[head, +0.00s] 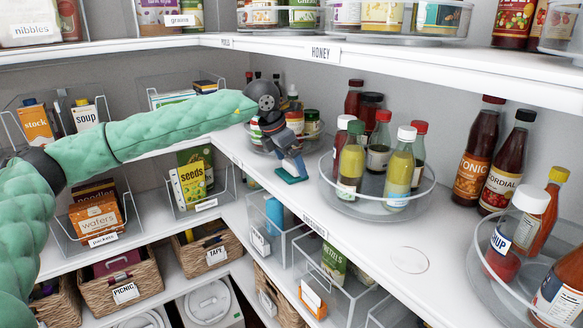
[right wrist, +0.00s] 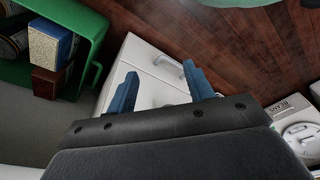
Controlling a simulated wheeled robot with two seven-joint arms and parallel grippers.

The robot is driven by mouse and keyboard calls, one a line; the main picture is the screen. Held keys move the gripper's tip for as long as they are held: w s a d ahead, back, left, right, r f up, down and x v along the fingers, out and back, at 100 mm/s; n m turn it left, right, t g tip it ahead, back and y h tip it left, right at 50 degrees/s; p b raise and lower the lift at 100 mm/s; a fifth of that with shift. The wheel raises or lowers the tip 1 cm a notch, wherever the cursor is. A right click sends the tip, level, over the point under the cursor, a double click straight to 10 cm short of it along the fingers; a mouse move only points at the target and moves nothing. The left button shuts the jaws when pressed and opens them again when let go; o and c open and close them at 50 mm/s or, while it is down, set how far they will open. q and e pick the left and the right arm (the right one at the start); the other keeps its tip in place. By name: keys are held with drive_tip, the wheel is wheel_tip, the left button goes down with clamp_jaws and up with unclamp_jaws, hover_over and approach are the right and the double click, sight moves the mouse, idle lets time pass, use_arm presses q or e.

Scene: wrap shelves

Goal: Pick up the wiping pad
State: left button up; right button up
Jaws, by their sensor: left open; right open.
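The wiping pad (head: 291,176) appears as a small, flat teal piece on the white shelf near its front edge in the head view. My left gripper (head: 293,165) points down right over it, with its blue fingers at the pad. The fingers hide part of the pad, and I cannot tell whether they touch it. The left gripper is open. My right gripper (right wrist: 160,84) shows only in the right wrist view. Its two blue fingers are spread apart with nothing between them.
A turntable of bottles (head: 378,205) stands right of the pad; another turntable (head: 490,268) is nearer. A faint reddish ring (head: 410,262) marks bare shelf between them. A higher shelf (head: 400,68) runs above. A green crate (right wrist: 92,30) lies beyond the right gripper.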

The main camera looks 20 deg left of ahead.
use_arm(q)
drive_tip(key=shift+p+x, duration=0.35)
drive_tip(key=shift+x, duration=0.65)
use_arm(e)
drive_tip(key=shift+s+d+f, duration=0.15)
drive_tip(key=shift+d+f, duration=0.05)
drive_tip(key=shift+f, duration=0.45)
drive_tip(key=shift+s+d+f, duration=0.15)
drive_tip(key=shift+f, duration=0.45)
use_arm(q)
drive_tip(key=c, duration=1)
use_arm(e)
drive_tip(key=shift+w, duration=0.1)
